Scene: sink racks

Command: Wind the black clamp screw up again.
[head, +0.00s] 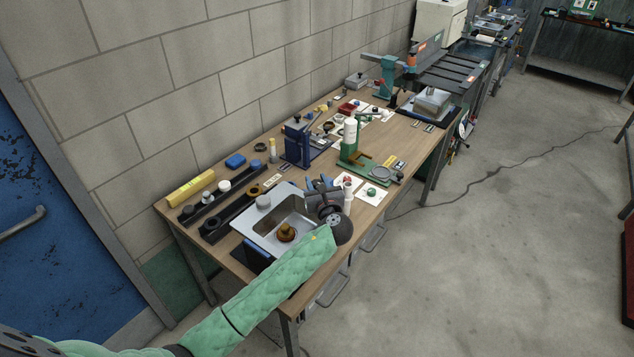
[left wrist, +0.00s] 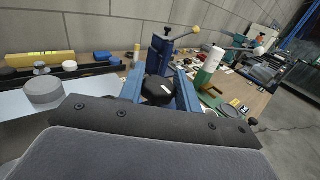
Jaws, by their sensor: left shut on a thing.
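My left gripper (head: 319,184) reaches over the right end of the steel sink (head: 262,221). In the left wrist view its two blue fingers (left wrist: 161,84) are closed on the sides of a black many-sided knob (left wrist: 159,91) with a white mark on top. The knob looks like the head of the black clamp screw. Its shaft and whatever lies below it are hidden by the knob and my wrist. In the head view my wrist and fingers cover the screw. My right gripper is not in view.
A brown round part (head: 286,232) is in the sink basin, and a grey cylinder (head: 263,202) stands on its rim. A blue upright stand (head: 297,145) and a green stand with a white top (head: 349,140) rise behind my gripper. A white bottle (head: 348,199) stands close by.

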